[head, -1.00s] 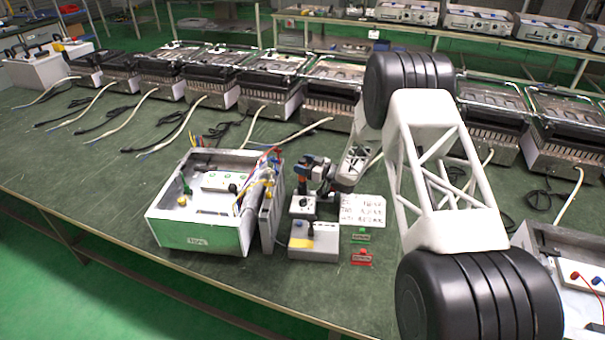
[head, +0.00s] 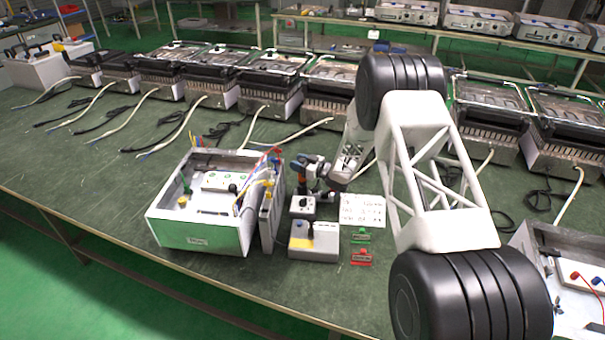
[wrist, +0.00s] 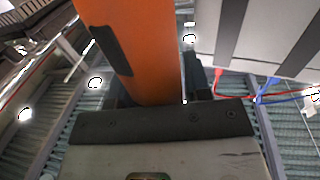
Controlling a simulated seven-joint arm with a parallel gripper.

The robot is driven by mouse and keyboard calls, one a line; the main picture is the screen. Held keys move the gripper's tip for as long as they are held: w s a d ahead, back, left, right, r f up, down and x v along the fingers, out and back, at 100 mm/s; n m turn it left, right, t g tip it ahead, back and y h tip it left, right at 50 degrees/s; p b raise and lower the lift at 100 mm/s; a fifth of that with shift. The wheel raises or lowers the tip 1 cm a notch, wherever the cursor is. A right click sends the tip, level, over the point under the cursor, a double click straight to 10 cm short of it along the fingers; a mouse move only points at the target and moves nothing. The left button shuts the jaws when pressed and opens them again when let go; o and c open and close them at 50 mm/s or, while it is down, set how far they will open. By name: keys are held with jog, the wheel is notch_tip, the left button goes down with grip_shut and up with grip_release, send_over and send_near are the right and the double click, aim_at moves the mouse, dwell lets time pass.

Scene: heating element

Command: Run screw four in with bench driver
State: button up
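My gripper (head: 318,171) is at the driver's right side. In the wrist view the driver's orange body (wrist: 130,45) runs between the dark fingers of my gripper (wrist: 155,88), which appear shut on it. Left of it, an open white housing (head: 202,238) holds a white terminal strip (head: 218,182) and coloured wires. Screw four cannot be made out. The driver's tip is hidden in the wrist view.
A grey box with a yellow patch (head: 314,247) stands in front, near a white printed card (head: 362,210), a green tag (head: 360,236) and a red tag (head: 361,257). A grey panel (head: 268,222) stands against the housing. Another open housing (head: 545,235) is at right. Heater units line the back.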

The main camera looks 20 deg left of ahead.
grip_shut()
jog(key=shift+r, duration=0.1)
notch_tip(320, 180, up, 10)
dwell(0.8)
jog(key=shift+a, duration=0.1)
dwell(0.5)
jog(key=s+a+r+n+g, duration=0.15)
jog(key=a+r, duration=0.25)
jog(key=a, duration=0.4)
jog(key=s+a+r+n+g, duration=0.1)
jog(key=s+a+r+g, duration=0.15)
jog(key=a, duration=0.55)
jog(key=s+a+r+n+g, duration=0.1)
jog(key=s+a+r, duration=0.2)
jog(key=a+r, duration=0.35)
jog(key=s+a, duration=0.4)
jog(key=a, duration=0.3)
jog(key=s+a+f, duration=0.1)
jog(key=s+a, duration=0.4)
jog(key=a, duration=0.3)
jog(key=shift+a, duration=0.15)
jog(key=shift+f, duration=0.1)
